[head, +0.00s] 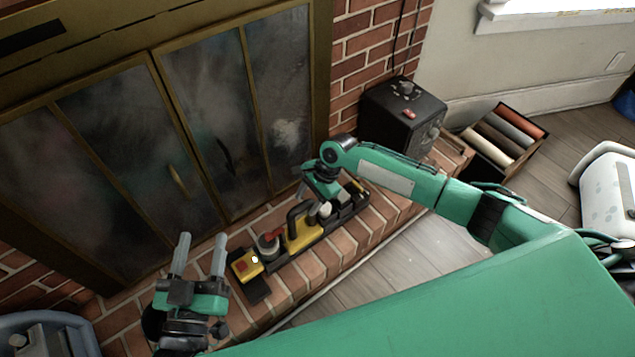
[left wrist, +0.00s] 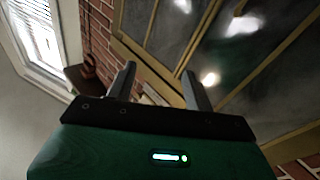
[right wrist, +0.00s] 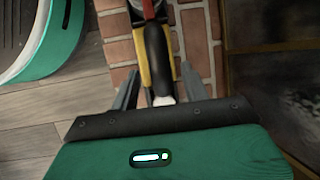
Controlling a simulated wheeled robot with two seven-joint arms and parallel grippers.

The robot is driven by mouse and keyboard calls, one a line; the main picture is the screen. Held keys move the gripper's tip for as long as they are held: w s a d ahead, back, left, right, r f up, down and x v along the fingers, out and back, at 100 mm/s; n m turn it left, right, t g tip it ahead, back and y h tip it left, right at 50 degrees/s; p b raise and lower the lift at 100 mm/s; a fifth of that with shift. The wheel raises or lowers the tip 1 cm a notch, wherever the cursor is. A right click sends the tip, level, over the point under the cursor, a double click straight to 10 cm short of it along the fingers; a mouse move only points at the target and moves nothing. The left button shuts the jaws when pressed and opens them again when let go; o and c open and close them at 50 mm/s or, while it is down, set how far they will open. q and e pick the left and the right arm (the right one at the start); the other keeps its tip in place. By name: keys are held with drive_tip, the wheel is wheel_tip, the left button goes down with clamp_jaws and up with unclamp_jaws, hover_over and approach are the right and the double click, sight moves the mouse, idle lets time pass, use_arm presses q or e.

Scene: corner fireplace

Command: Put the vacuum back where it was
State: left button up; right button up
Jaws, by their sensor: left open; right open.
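The vacuum (head: 302,236), yellow with a black loop handle and red and grey parts, lies along the brick hearth in the head view. Dark tray-like pieces lie around it, so I cannot tell exactly where it ends. In the right wrist view its black handle (right wrist: 157,58) lies between the fingers. My right gripper (head: 318,198) is open over the vacuum's far half, hiding part of it; contact is unclear. My left gripper (head: 202,243) is open and empty left of the vacuum, above the hearth. The left wrist view shows its fingers (left wrist: 160,85) facing the fireplace doors.
Glass fireplace doors (head: 222,130) stand behind the hearth (head: 365,245). A black box with knobs (head: 402,112) stands on the hearth's far end, beside a crate of rolls (head: 505,140). A blue-grey tub (head: 75,325) is at lower left. The wooden floor (head: 375,275) before the hearth is clear.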

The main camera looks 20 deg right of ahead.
drive_tip(key=p+v, duration=0.1)
drive_tip(key=v, duration=0.4)
drive_tip(key=shift+d+r+p, duration=0.1)
drive_tip(key=shift+r+p, duration=0.2)
drive_tip(key=p+v, duration=0.1)
drive_tip(key=v, duration=0.4)
drive_tip(key=s+a+f+n+t+y, duration=0.3)
drive_tip(key=s+a+n+t, duration=0.2)
drive_tip(key=s+a+n, duration=0.7)
use_arm(q)
drive_tip(key=s+f+g+y, duration=0.1)
drive_tip(key=s+f+g, duration=0.3)
drive_tip(key=f+g, duration=0.2)
wheel_tip(320, 180, down, 2)
drive_tip(key=shift+f+g, duration=0.25)
drive_tip(key=shift+g, duration=0.15)
use_arm(e)
drive_tip(key=s+d+r+n+t+h, duration=0.2)
drive_tip(key=s+d+r+n+t, duration=0.2)
drive_tip(key=s+r+t, duration=0.3)
drive_tip(key=s+r, duration=0.1)
drive_tip(key=s, duration=0.3)
drive_tip(key=shift+r+n+h, duration=0.3)
drive_tip(key=shift+r+n, duration=0.1)
use_arm(q)
drive_tip(key=shift+a+r, duration=0.1)
use_arm(e)
drive_tip(key=shift+a, duration=0.1)
